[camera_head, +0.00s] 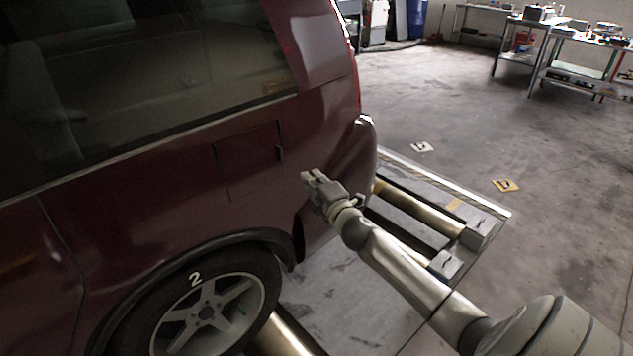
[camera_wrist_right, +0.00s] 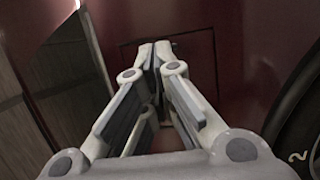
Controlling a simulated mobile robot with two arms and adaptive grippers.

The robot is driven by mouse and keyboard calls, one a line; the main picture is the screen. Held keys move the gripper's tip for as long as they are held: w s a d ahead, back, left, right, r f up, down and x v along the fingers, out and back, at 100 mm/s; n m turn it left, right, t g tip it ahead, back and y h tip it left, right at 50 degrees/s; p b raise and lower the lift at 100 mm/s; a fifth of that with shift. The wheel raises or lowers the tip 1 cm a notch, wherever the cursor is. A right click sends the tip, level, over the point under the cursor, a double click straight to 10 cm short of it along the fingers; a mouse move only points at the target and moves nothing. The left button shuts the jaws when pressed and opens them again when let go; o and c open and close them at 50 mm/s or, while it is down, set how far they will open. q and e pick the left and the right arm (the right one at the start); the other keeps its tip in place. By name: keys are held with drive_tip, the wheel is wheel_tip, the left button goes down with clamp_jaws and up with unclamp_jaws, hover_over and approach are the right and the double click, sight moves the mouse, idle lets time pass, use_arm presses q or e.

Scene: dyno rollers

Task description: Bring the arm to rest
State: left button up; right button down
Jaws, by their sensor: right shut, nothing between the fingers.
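My right arm comes in from the lower right of the head view. Its gripper (camera_head: 309,177) is held up in front of the rear side of a dark red car (camera_head: 150,150). In the right wrist view the fingertips of my right gripper (camera_wrist_right: 155,50) are together, with nothing between them. The outline of a small square panel (camera_wrist_right: 205,60) on the car side lies behind the fingers, and it also shows in the head view. I cannot tell whether the fingertips touch the car. My left gripper is not in the head view.
A rear wheel (camera_head: 210,315) marked 2 is below left of the gripper. Dyno rollers (camera_head: 420,208) in a floor frame lie behind the arm. Work tables (camera_head: 575,60) with equipment stand far back right. The concrete floor (camera_head: 440,100) between is mostly clear, with flat markers.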

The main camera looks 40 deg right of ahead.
drive_tip(key=s+a+f+m+g, duration=0.25)
drive_tip(key=s+f, duration=0.35)
drive_tip(key=f, duration=0.7)
drive_tip(key=s+a+f+m+g+y+p, duration=0.1)
drive_tip(key=s+f+m+g, duration=0.15)
drive_tip(key=s+f, duration=0.65)
drive_tip(key=s+a+f+m+g, duration=0.1)
drive_tip(key=s+f+m+g, duration=0.15)
drive_tip(key=f, duration=1.35)
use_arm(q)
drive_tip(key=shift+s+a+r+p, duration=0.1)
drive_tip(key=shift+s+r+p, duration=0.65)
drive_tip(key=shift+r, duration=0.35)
use_arm(e)
drive_tip(key=s+a+f+m+g, duration=0.2)
drive_tip(key=s+a+f, duration=0.3)
drive_tip(key=s, duration=0.7)
drive_tip(key=s+a+f+m+g+y, duration=0.1)
drive_tip(key=s+a+f+g, duration=0.3)
drive_tip(key=s, duration=0.9)
drive_tip(key=s+a+f+m+g+y, duration=0.1)
drive_tip(key=s+a+f+m+g, duration=0.2)
drive_tip(key=s+a+f, duration=0.4)
drive_tip(key=s+f, duration=0.3)
drive_tip(key=s, duration=0.3)
drive_tip(key=shift+s+a, duration=0.25)
drive_tip(key=shift+a, duration=0.05)
